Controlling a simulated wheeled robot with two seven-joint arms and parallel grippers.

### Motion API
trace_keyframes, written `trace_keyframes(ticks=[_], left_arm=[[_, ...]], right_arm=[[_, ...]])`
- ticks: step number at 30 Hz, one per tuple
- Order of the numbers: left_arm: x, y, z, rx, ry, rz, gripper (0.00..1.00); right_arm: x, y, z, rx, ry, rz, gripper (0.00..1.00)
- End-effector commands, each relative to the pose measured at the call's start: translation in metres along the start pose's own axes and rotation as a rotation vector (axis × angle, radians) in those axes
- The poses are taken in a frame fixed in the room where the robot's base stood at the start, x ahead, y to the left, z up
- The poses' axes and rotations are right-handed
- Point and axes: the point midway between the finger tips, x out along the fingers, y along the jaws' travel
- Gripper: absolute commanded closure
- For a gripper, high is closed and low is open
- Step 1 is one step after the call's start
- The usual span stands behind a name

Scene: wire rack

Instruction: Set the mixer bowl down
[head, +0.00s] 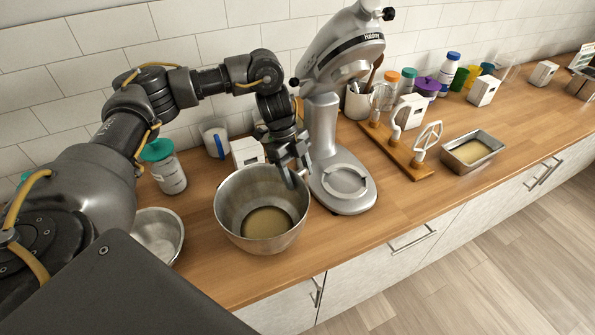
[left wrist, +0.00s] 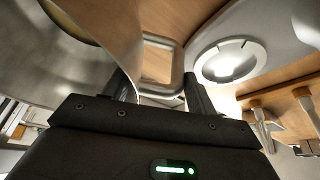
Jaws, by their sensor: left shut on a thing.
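The mixer bowl (head: 234,222) is a deep brushed-steel bowl with pale yellowish batter (head: 267,222) in the bottom. It is upright over the counter, just left of the stand mixer's base. I cannot tell whether its underside touches the wood. My left gripper (head: 292,166) is at the bowl's right rim, shut on its handle. In the left wrist view the bowl wall (left wrist: 80,55) fills the upper left, and the looped handle (left wrist: 176,52) shows at my left fingers (left wrist: 158,88). My right gripper is not in view.
The silver stand mixer (head: 322,120) stands close on the right, head tilted up. A smaller metal bowl (head: 158,232) is on the left. A green-lidded jar (head: 166,170) and a white box (head: 247,151) stand behind. Attachments on a wooden board (head: 398,155) and a loaf pan (head: 472,152) are further right.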

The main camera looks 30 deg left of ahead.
Motion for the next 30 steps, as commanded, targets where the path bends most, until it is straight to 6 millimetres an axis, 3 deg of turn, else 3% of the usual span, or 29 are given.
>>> trace_keyframes(ticks=[13, 14, 18, 30], left_arm=[[0.0066, -0.0005, 0.0023, 0.0, 0.001, -0.001, 0.84], [0.0066, -0.0005, 0.0023, 0.0, 0.001, -0.001, 0.39], [0.0068, -0.0004, 0.0026, 0.0, 0.001, -0.001, 0.21], [0.0045, -0.0001, 0.003, 0.0, -0.001, 0.0, 0.17]], right_arm=[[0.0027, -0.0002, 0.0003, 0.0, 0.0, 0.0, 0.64], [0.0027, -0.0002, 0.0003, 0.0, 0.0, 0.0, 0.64], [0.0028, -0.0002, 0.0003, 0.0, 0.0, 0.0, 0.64], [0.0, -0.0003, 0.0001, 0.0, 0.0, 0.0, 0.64]])
